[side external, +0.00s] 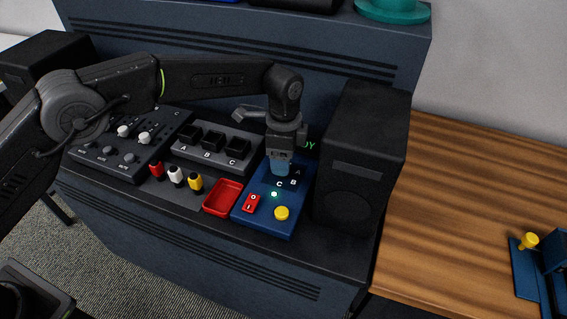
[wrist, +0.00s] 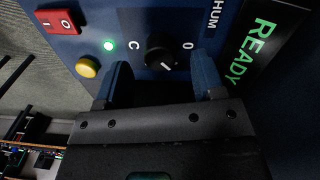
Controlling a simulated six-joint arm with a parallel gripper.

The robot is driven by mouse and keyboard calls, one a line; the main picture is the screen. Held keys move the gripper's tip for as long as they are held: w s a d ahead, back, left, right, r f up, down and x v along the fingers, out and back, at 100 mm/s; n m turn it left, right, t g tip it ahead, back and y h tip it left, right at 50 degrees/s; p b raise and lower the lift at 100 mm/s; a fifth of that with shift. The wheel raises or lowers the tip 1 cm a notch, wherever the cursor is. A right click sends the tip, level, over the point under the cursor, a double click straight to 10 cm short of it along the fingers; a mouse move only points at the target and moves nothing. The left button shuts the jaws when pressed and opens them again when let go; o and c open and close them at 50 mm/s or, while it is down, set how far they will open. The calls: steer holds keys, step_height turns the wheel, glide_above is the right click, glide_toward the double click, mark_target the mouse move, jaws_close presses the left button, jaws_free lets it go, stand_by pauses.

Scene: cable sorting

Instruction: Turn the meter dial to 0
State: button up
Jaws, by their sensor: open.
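The meter dial (wrist: 157,50) is a black round knob on the blue panel (wrist: 225,12). In the wrist view a "C" is printed to its left and a "0" to its right. A short white mark shows on the knob's lower part, toward my gripper, not lined up with the "0". My gripper (wrist: 162,62) is open, with one blue finger on either side of the knob's near side. I cannot tell whether the fingers touch it. In the side external view my gripper (side external: 280,168) is low over the panel's upper part and hides the dial.
The panel also carries a lit green lamp (side external: 274,195), a red switch (side external: 251,204) and a yellow button (side external: 282,213). A black speaker (side external: 362,160) stands close on the right. A red tray (side external: 223,198) and several coloured plugs (side external: 176,177) lie on the left.

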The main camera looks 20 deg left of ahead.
steer(key=shift+s+f, duration=0.1)
steer(key=shift+f, duration=1.3)
steer(key=shift+c, duration=0.2)
steer(key=c, duration=0.9)
